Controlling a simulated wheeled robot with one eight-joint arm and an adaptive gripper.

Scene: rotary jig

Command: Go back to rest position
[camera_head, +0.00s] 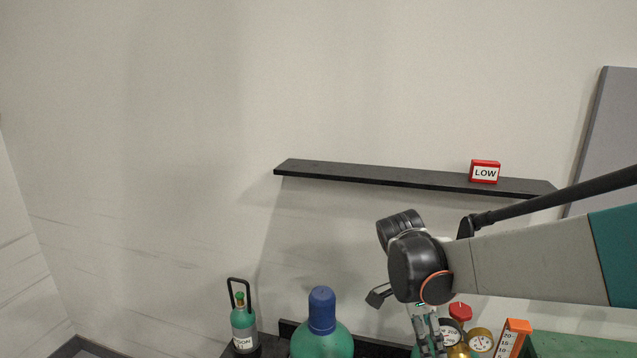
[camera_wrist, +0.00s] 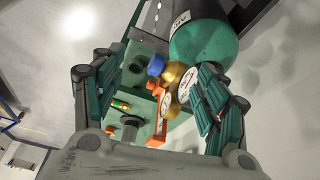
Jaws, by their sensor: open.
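My gripper (camera_head: 428,328) points down at the lower right of the head view, just in front of and above the brass gauge assembly (camera_head: 459,351). In the wrist view my gripper (camera_wrist: 155,75) has its two green-padded fingers spread wide apart. Nothing is held between them. Beyond the fingers show a blue knob (camera_wrist: 156,65), brass fittings with white dials, and an orange piece (camera_wrist: 160,112). In the head view a red knob (camera_head: 460,311) stands right beside the fingers. I cannot tell whether a fingertip touches the gauges.
A green cylinder with a blue cap (camera_head: 322,312) and a small cylinder with a black handle (camera_head: 243,325) stand to the left. An orange scale (camera_head: 513,337) and green box (camera_head: 575,346) are at right. A shelf (camera_head: 380,175) holds a red LOW sign (camera_head: 485,172). The upper left is clear.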

